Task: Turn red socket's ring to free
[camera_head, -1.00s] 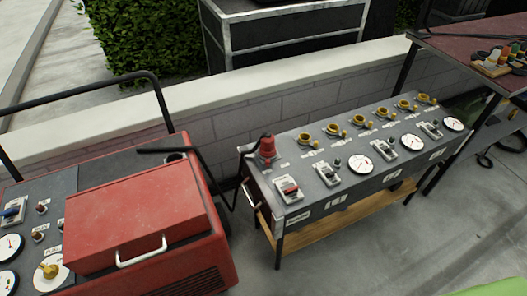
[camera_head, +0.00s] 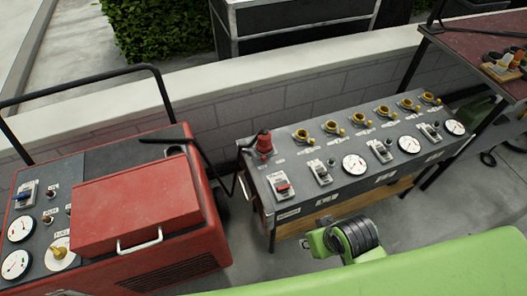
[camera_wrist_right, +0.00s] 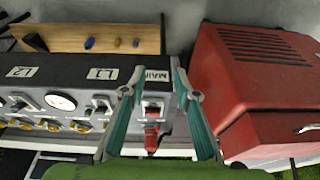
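The red socket (camera_head: 264,143) stands upright at the back left corner of the grey panel table (camera_head: 335,172). Its ring is too small to make out, so its setting cannot be told. In the right wrist view, which is upside down, the red socket (camera_wrist_right: 151,139) shows low between the fingers, beyond the MAIN label and a red-handled switch (camera_wrist_right: 152,112). My right gripper (camera_wrist_right: 157,78) is open and empty, with its two teal fingers apart over the panel's left end. In the head view only my green right arm shows, at the bottom right. My left gripper is in no view.
A red machine (camera_head: 140,215) with a black push bar stands left of the panel table, with a narrow gap between. Several yellow sockets (camera_head: 332,127), switches and gauges cover the panel. A low wall (camera_head: 240,110) runs behind. A dark red table (camera_head: 480,45) stands at right.

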